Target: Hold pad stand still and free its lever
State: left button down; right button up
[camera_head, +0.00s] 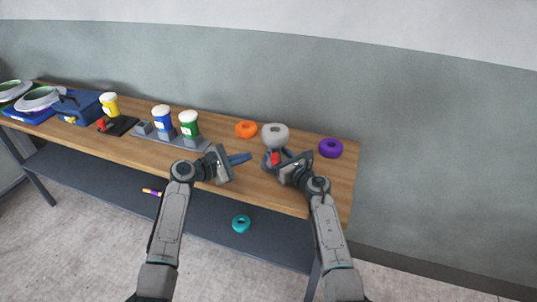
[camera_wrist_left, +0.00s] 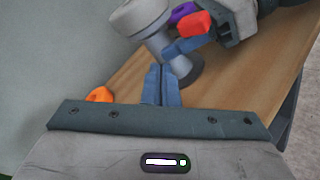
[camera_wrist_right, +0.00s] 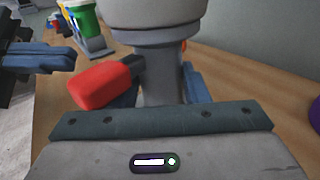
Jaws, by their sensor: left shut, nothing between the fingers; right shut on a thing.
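The pad stand has a grey round top (camera_head: 275,133), a narrower stem (camera_wrist_right: 161,85) and a round base (camera_wrist_left: 192,70). It stands upright on the bench. Its red lever (camera_head: 275,159) sticks out from the stem, and shows large in the right wrist view (camera_wrist_right: 100,86). My right gripper (camera_head: 277,160) is shut on the stem; one blue finger shows beside it, the other is mostly hidden behind the lever. My left gripper (camera_head: 248,158) is shut and empty, left of the stand; its fingertips (camera_wrist_left: 161,80) are near the stem, apart from the lever.
An orange ring (camera_head: 246,129) and a purple ring (camera_head: 330,148) lie either side of the stand. Blue and green cups (camera_head: 188,123) stand in a grey rack further left, then a yellow cup (camera_head: 110,105). A teal ring (camera_head: 241,224) is on the lower shelf.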

jog(key=o, duration=1.4)
jog(key=shift+r, duration=0.1)
jog(key=shift+c, duration=0.2)
jog(key=shift+s, duration=0.1)
